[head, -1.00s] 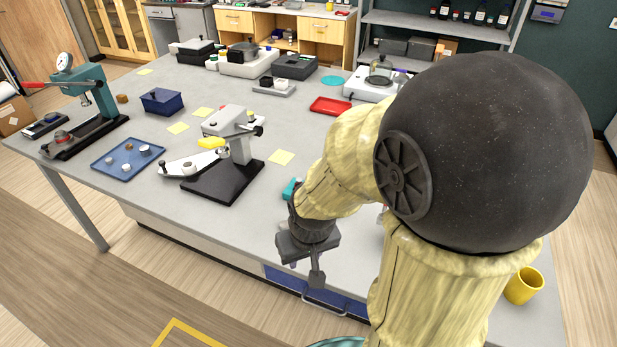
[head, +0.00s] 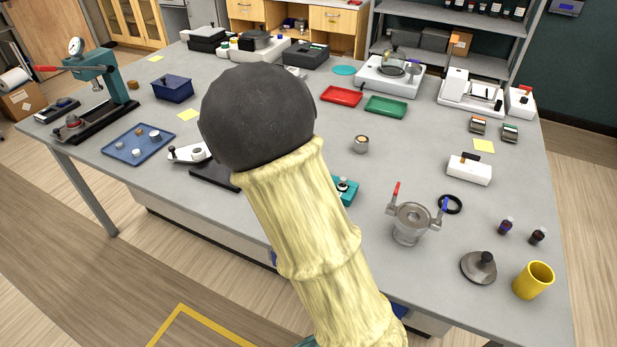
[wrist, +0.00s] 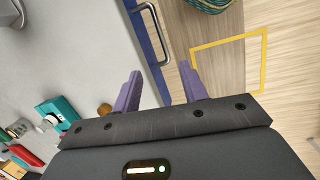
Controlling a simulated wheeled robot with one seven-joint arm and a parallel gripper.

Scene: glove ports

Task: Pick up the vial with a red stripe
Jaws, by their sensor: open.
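Two small dark vials stand upright near the right edge of the grey bench in the head view. The left vial (head: 506,226) has a bluish-purple band. The right vial (head: 538,236) is dark, and the colour of its band is too small to tell. No red stripe can be made out on either. My gripper (wrist: 160,72) is open and empty in the wrist view, with its two purple fingers apart above the bench's front edge. In the head view it is hidden behind my arm, well to the left of the vials.
A white block (head: 469,170) lies behind. A teal item (head: 345,190) sits beside my arm.

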